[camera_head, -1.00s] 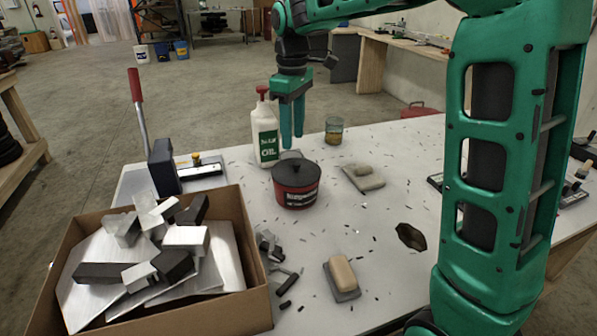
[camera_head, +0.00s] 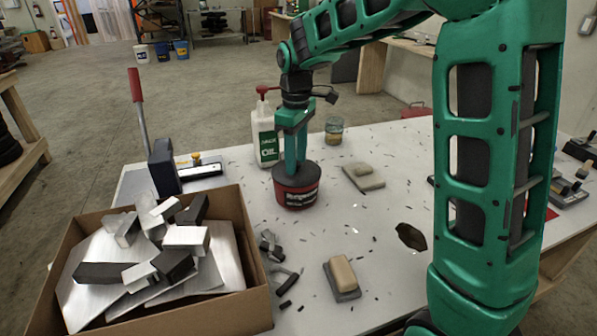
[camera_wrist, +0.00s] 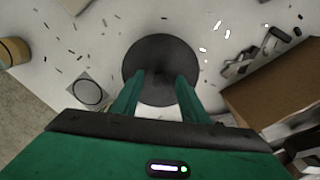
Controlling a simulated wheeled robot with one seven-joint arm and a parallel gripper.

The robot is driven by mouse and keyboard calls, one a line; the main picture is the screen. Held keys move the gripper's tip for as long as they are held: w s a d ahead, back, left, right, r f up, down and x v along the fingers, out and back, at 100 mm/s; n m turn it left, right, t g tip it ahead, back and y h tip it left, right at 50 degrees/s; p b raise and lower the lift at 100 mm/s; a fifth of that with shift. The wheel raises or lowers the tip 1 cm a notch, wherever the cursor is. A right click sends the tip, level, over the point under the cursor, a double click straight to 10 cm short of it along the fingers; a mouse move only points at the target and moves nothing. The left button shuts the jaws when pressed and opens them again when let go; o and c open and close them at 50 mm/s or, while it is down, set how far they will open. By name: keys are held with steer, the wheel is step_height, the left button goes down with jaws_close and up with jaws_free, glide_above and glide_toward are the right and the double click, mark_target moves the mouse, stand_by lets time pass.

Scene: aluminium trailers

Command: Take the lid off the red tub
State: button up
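The red tub (camera_head: 296,196) with a dark label stands on the white table, upright. Its black round lid (camera_head: 312,171) is on top of it; the lid also shows from above in the wrist view (camera_wrist: 160,55). My gripper (camera_head: 294,168) points straight down over the lid, with its fingertips at about lid height. In the wrist view its two green fingers (camera_wrist: 161,85) are apart over the near part of the lid. Whether the fingers touch the lid I cannot tell.
A white oil bottle (camera_head: 266,135) with a red cap stands close behind the tub. A cardboard box (camera_head: 237,294) of metal offcuts is front left. A sponge on a block (camera_head: 342,275) lies in front, with shavings around.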

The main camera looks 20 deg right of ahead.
jaws_close()
